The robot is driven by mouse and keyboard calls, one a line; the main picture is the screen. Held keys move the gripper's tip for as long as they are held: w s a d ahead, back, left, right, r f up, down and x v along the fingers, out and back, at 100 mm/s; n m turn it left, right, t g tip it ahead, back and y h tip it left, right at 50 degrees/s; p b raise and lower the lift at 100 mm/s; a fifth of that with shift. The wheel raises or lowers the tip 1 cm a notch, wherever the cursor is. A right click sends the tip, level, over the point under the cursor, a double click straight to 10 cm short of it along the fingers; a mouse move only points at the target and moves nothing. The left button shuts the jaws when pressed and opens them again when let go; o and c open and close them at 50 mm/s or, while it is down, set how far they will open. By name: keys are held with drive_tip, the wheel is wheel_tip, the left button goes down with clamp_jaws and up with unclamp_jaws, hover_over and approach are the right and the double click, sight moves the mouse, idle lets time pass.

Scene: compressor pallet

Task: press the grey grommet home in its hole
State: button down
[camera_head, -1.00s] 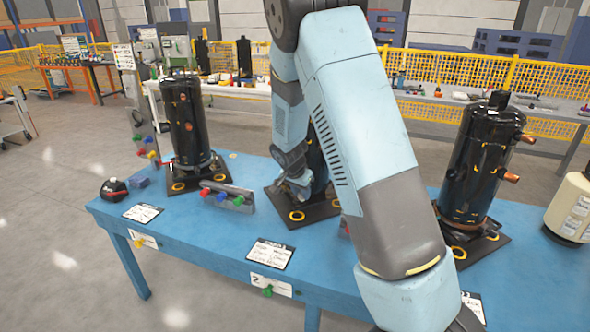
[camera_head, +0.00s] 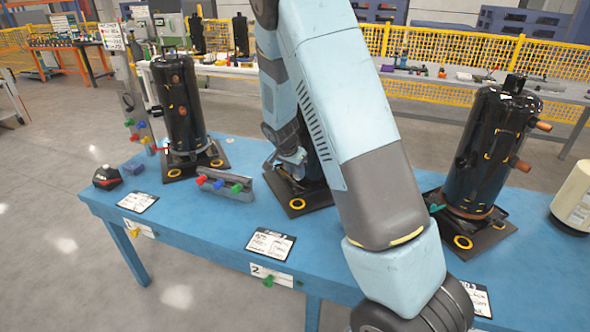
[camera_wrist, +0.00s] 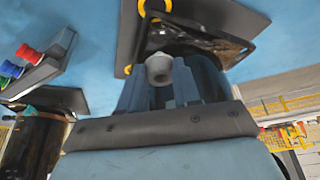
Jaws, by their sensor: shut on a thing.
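The grey grommet (camera_wrist: 159,68) is between the fingertips of my gripper (camera_wrist: 160,80) in the wrist view. My gripper is shut on it. Beyond it is the black base plate (camera_wrist: 126,42) of the middle compressor, with yellow rings (camera_wrist: 151,9) at its corners. In the head view my gripper (camera_head: 291,160) is low beside the middle compressor, above its base plate (camera_head: 318,203), which shows a yellow ring (camera_head: 297,204). My arm hides most of that compressor. The grommet cannot be made out there. I cannot tell whether it touches the plate or which hole is its own.
Black compressors stand at left (camera_head: 181,105) and right (camera_head: 490,150) on the blue table (camera_head: 215,228). A rack of coloured pieces (camera_head: 225,186) stands left of the middle plate. A cream canister (camera_head: 577,200) is at the far right. The front left tabletop has labels and some free room.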

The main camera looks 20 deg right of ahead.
hover_over(295, 195)
drive_tip(key=shift+d+f, duration=0.1)
drive_tip(key=shift+f, duration=2.55)
drive_tip(key=shift+f, duration=1.1)
drive_tip(key=c, duration=0.7)
unclamp_jaws()
drive_tip(key=shift+v, duration=6.9)
